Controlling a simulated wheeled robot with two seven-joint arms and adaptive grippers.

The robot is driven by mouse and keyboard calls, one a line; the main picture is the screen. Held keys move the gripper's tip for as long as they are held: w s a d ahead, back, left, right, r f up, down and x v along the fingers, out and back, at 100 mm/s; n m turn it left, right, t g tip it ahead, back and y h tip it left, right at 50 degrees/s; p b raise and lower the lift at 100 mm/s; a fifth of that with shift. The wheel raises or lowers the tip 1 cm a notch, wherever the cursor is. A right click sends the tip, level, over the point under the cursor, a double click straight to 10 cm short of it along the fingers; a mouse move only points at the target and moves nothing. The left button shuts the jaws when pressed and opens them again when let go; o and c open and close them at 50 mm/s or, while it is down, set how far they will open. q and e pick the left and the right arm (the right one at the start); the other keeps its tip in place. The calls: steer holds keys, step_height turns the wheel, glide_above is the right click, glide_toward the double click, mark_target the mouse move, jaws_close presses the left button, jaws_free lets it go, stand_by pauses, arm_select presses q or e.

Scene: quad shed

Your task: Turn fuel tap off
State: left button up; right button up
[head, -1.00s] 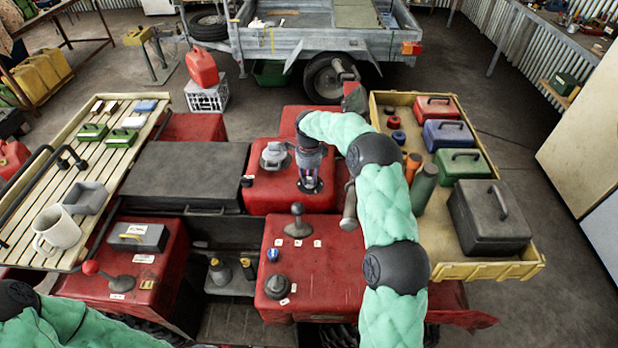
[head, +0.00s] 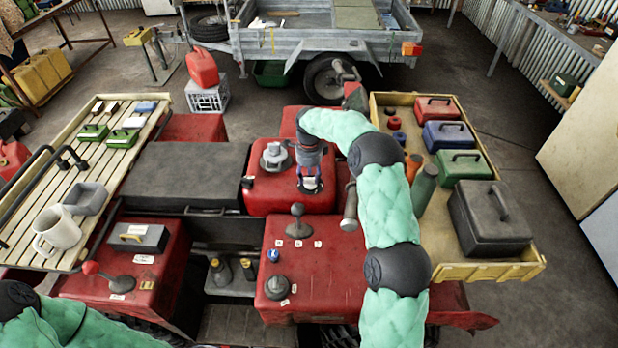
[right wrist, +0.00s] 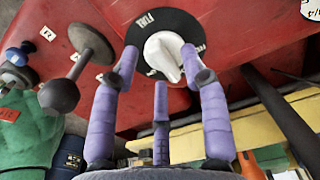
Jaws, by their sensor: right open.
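The fuel tap is a white knob (right wrist: 160,52) with a raised ridge, on a black round plate (right wrist: 150,22) marked "FUEL". The plate sits on a red body panel. In the head view the tap is mostly hidden under my right gripper (head: 310,184), which points down at it. In the right wrist view my right gripper (right wrist: 160,64) is open. Two of its purple fingers stand either side of the knob and the third stands below it. I cannot tell whether any finger touches the knob. My left arm shows at the bottom left, its gripper out of view.
A grey filler cap (head: 276,157) sits left of the tap. A grey ball-topped lever (head: 298,222) stands in front. A yellow tray (head: 460,268) with boxes and bottles lies right of my right arm. A slatted rack (head: 40,205) with a mug (head: 56,230) is at left.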

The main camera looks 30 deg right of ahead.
mark_target(309, 179)
step_height(309, 179, up, 11)
steer(key=shift+f, duration=0.15)
stand_by(0.7)
